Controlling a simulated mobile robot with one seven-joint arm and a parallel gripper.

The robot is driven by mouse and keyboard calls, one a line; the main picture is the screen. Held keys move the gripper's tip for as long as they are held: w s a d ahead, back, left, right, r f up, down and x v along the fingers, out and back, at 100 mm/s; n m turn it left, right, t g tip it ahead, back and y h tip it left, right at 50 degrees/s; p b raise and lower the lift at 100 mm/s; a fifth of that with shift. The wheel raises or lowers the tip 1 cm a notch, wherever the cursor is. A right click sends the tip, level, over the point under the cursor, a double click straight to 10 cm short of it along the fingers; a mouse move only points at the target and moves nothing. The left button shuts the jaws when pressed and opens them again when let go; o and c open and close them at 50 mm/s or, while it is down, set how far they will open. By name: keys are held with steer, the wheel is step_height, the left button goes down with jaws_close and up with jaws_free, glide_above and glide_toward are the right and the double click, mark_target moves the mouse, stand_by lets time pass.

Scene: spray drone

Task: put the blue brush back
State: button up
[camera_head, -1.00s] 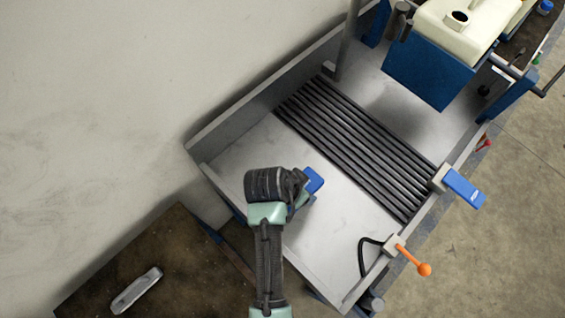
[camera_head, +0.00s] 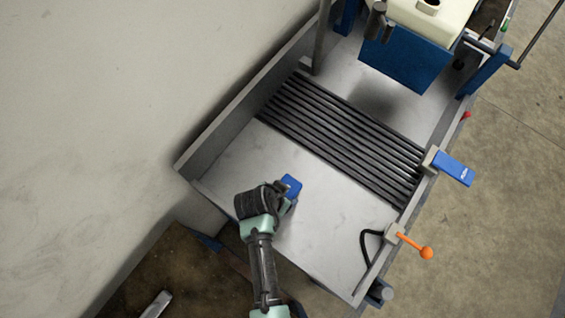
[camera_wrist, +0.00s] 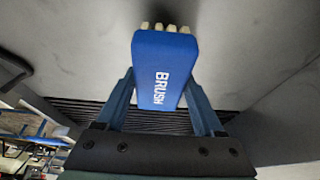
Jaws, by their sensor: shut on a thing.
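The blue brush (camera_wrist: 162,72) is in my gripper. In the wrist view its blue body bears the word BRUSH, and pale bristle tufts show at its far end. In the head view the blue brush (camera_head: 291,186) shows just past my gripper (camera_head: 284,204), above the bare part of the grey metal tray (camera_head: 225,172). In the wrist view my gripper (camera_wrist: 160,92) has one blue finger on each side of the brush and is shut on it. I cannot tell its height above the tray.
A blue block (camera_head: 454,168) in a pale holder and an orange-knobbed lever (camera_head: 412,245) sit on the tray's right edge. Dark ribs (camera_head: 340,135) cross the tray. A cream tank (camera_head: 432,15) stands at the top. A wall rises at left.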

steer(key=shift+f, duration=0.9)
steer(key=shift+f, duration=0.1)
steer(key=o, duration=1.3)
